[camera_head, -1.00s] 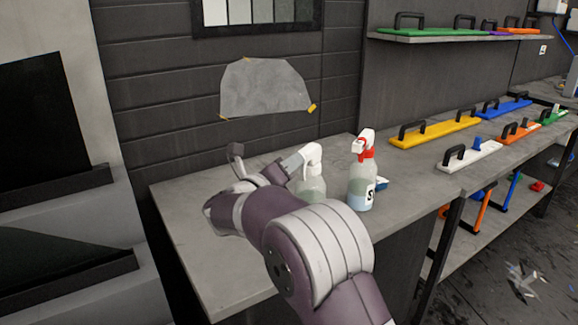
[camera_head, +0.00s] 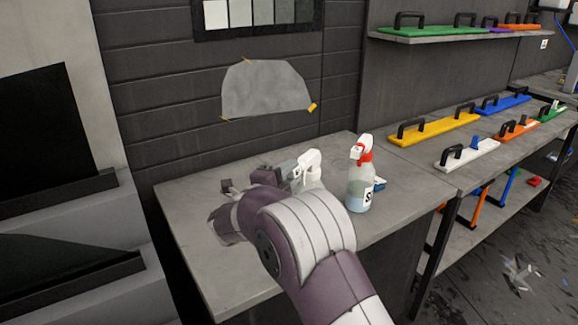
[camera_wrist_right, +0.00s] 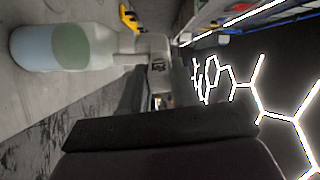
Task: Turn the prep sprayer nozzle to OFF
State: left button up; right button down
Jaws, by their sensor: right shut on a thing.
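The white-headed spray bottle (camera_head: 311,160) stands on the grey bench, its lower body mostly hidden behind my right arm. In the right wrist view its body (camera_wrist_right: 65,48), pale with a green patch, appears sideways. My right gripper (camera_head: 290,170) is at the nozzle end of the sprayer head and shut on it. In the wrist view the jaws (camera_wrist_right: 155,62) meet the head just beyond the bottle's neck. The nozzle's marking and turn position cannot be read. My left gripper is not in view.
A second spray bottle (camera_head: 360,188) with a red collar and an "S" label stands close to the right. Coloured handled boards, such as a yellow one (camera_head: 434,130), lie further right. The bench's left part (camera_head: 190,200) is clear.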

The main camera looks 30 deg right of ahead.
jog(key=n+p, duration=1.1)
jog(key=n, duration=0.2)
jog(key=shift+s+p, duration=0.1)
jog(key=shift+p, duration=0.25)
jog(key=shift+f+n+p, duration=0.1)
jog(key=shift+n+p, duration=0.8)
jog(key=shift+n, duration=0.6)
jog(key=c, duration=0.9)
grip_release()
